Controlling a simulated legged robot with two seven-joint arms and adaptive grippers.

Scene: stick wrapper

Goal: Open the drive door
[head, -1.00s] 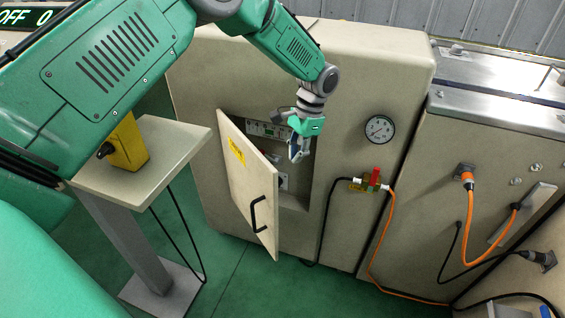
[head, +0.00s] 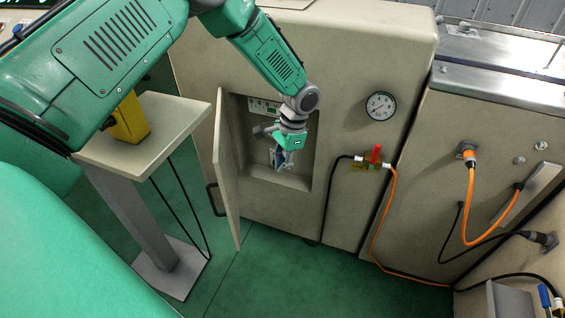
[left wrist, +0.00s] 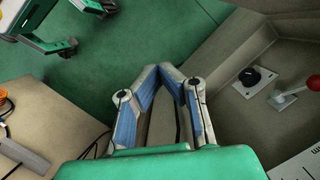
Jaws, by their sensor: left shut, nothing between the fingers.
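The drive door (head: 228,170) is a beige panel hinged at the left of a recess in the beige cabinet. It stands swung well outward, seen almost edge-on in the head view. Its black handle (head: 212,199) shows on its outer side, facing left. My left gripper (head: 284,162) is in front of the recess (head: 292,180), to the right of the door. In the left wrist view the blue-padded fingers (left wrist: 160,75) are shut with nothing held. My right gripper is not in view.
Inside the recess, the left wrist view shows a black knob (left wrist: 250,77) and a red-tipped lever (left wrist: 312,84). A pedestal with a yellow box (head: 130,119) stands left. Green floor is clear below.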

